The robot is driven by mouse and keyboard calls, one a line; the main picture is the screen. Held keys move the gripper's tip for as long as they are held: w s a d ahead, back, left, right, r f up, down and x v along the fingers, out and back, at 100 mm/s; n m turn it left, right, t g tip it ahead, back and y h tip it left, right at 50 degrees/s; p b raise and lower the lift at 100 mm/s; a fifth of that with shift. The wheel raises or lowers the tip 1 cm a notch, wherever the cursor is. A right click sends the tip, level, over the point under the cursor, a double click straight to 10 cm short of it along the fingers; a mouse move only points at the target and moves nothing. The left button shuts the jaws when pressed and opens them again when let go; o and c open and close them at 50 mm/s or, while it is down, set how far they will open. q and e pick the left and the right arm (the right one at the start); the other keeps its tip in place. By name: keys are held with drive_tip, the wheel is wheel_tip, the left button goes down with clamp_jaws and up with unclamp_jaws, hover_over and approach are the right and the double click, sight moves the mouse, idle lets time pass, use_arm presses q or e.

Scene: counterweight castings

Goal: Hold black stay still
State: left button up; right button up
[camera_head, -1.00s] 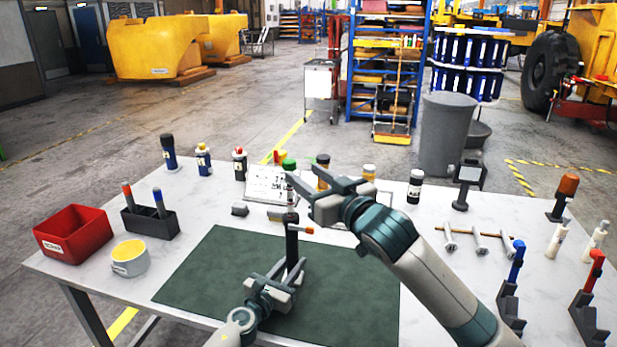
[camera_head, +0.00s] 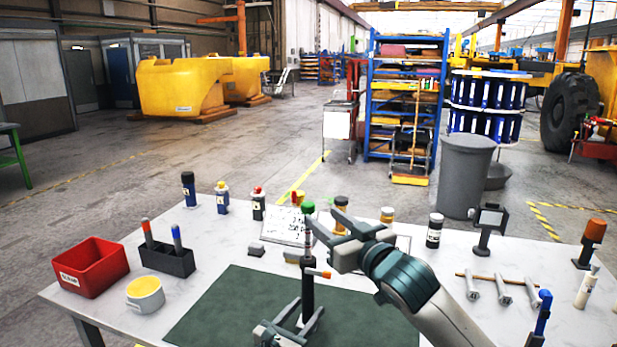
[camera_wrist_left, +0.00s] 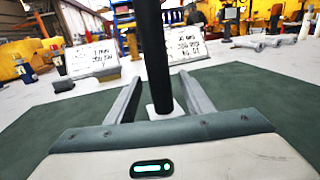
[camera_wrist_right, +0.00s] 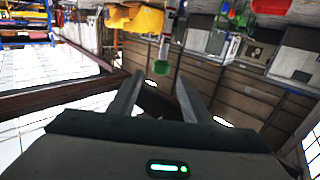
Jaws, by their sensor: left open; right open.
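The black stay (camera_head: 308,292) stands upright on the dark green mat (camera_head: 240,305), with a thin grey upper part, a green top and an orange-tipped side lever. My left gripper (camera_head: 308,313) is open low at the stay. The left wrist view shows the black post (camera_wrist_left: 152,55) between its spread fingers, with gaps on both sides. My right gripper (camera_head: 321,217) is open and empty, high near the stay's top. In the right wrist view a green knob (camera_wrist_right: 160,67) shows beyond the open fingers; I cannot tell its distance.
A red bin (camera_head: 92,272), a dark holder (camera_head: 168,262) and a yellow-topped cup (camera_head: 145,295) stand at left. White cards (camera_head: 285,224) and several bottles line the back. Metal pieces on a rod (camera_head: 503,290) lie at right. The mat's left part is clear.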

use_arm(q)
drive_tip(key=v, duration=1)
drive_tip(key=shift+s+f, duration=0.15)
